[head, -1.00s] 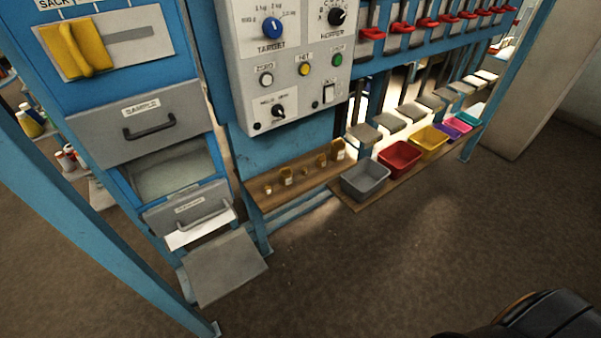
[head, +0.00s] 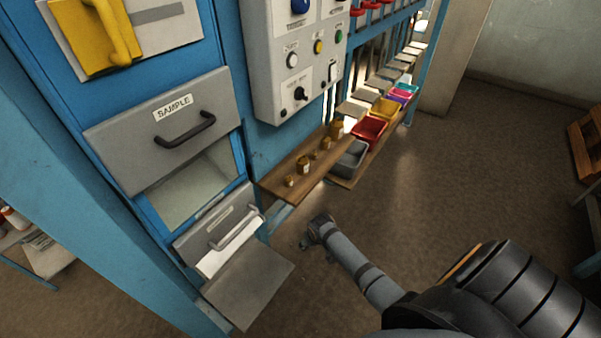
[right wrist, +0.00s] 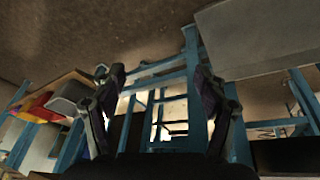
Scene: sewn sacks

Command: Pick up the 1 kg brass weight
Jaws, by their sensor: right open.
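Several brass weights stand in a row on a wooden shelf (head: 276,188) below the control box. My right gripper (head: 309,240) is in front of and below the shelf, apart from the weights. In the right wrist view my right gripper (right wrist: 160,98) is open, with nothing between its fingers. No weight can be made out there. My left gripper is out of view.
Grey (head: 350,160), red (head: 369,131) and yellow (head: 386,110) bins stand beyond the weights. A control box (head: 297,75) hangs above the shelf. At left are a sample drawer (head: 165,130), a lower drawer handle (head: 238,230) and a grey plate (head: 248,285).

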